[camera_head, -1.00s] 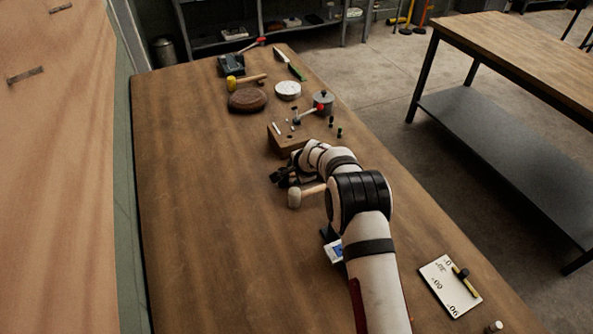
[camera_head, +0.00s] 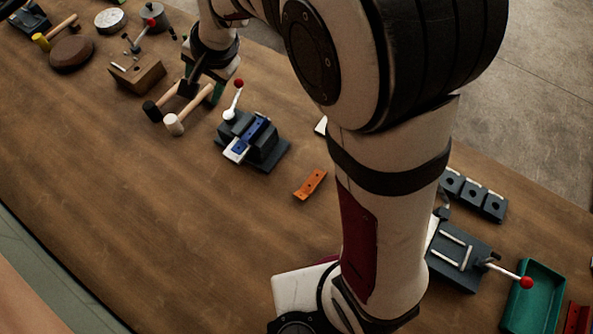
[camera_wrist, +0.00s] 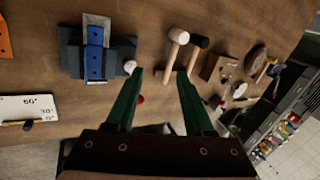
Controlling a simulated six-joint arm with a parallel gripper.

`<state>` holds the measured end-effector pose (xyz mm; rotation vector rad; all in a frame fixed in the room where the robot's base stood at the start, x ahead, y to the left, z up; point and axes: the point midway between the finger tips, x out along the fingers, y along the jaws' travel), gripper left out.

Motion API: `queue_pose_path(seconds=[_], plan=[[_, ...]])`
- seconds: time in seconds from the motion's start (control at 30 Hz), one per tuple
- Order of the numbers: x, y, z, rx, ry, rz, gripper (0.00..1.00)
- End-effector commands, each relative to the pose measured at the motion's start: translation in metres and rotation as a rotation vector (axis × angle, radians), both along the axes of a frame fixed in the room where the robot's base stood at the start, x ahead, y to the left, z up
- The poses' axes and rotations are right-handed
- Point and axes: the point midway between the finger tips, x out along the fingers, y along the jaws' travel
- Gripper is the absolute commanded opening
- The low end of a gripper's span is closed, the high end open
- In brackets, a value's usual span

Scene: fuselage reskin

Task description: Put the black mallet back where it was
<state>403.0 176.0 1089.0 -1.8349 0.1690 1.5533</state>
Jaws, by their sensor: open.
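The black mallet (camera_head: 152,110) lies on the wooden table, its pale handle pointing up and right toward my gripper. It also shows in the wrist view (camera_wrist: 199,41), beyond my fingertips. A white-headed mallet (camera_head: 174,125) lies beside it, roughly parallel; it shows in the wrist view too (camera_wrist: 179,36). My gripper (camera_head: 204,90) is over the handle ends of the two mallets in the head view. In the wrist view its green fingers (camera_wrist: 160,72) are spread apart with nothing between them. The handle ends are partly hidden by the gripper.
A wooden block (camera_head: 138,74) with small tools stands just left of the mallets. A vise (camera_head: 255,140) with blue jaws and a red-knobbed lever stands to their right. An orange strip (camera_head: 310,184) lies farther right. The table in front of the mallets is clear.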

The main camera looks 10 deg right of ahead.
Motion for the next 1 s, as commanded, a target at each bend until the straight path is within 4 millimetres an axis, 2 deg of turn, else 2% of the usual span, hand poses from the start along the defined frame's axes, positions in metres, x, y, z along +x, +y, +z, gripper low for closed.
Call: queue_pose_path(seconds=[0.03, 0.07, 0.1, 0.2, 0.3, 0.33, 0.4, 0.47, 1.0], plan=[[-0.039, -0.033, 0.020, -0.034, 0.022, 0.028, 0.53], [-0.068, -0.052, 0.027, -0.061, 0.046, 0.051, 0.53], [-0.106, -0.075, 0.033, -0.094, 0.080, 0.080, 0.53], [-0.192, -0.116, 0.033, -0.159, 0.164, 0.127, 0.53], [-0.248, -0.135, 0.025, -0.194, 0.224, 0.151, 0.53], [-0.259, -0.138, 0.023, -0.201, 0.238, 0.154, 0.53], [-0.272, -0.142, 0.020, -0.208, 0.255, 0.160, 0.53], [-0.276, -0.142, 0.019, -0.211, 0.262, 0.162, 0.53], [-0.274, -0.142, 0.019, -0.209, 0.259, 0.162, 0.53]])
